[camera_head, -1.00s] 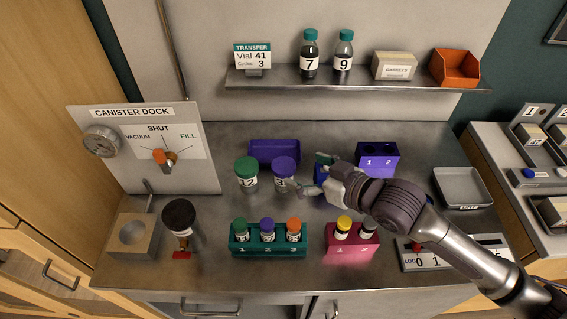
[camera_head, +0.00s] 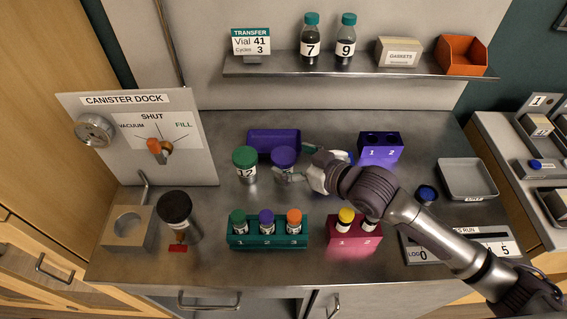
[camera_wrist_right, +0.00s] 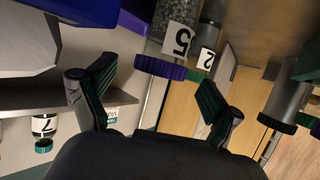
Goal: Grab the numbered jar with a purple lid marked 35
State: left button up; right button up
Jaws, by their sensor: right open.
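The purple-lidded jar (camera_head: 283,158) stands on the steel bench, just right of the green-lidded jar marked 12 (camera_head: 245,166). In the right wrist view the purple lid (camera_wrist_right: 160,68) and a label with a readable 5 (camera_wrist_right: 179,40) show; the rest of the number is hidden. My right gripper (camera_head: 296,163) is open beside this jar, coming from the right, with fingertips close to its right side. In the wrist view the gripper (camera_wrist_right: 157,84) has its fingers on either side of the lid; I see no firm contact. My left gripper is out of view.
A teal rack (camera_head: 268,242) and a pink rack (camera_head: 353,243) stand in front. A purple tray (camera_head: 274,136) lies behind, a purple block (camera_head: 380,140) back right. A blue-lidded jar (camera_head: 427,192) stands near my arm. The canister dock (camera_head: 125,111) is at left.

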aim_at(286, 157)
jog(key=x, duration=0.3)
jog(key=shift+w+a, duration=0.1)
jog(key=shift+a, duration=0.05)
jog(key=shift+c, duration=0.3)
jog(key=c, duration=1.2)
jog(key=shift+c, duration=0.2)
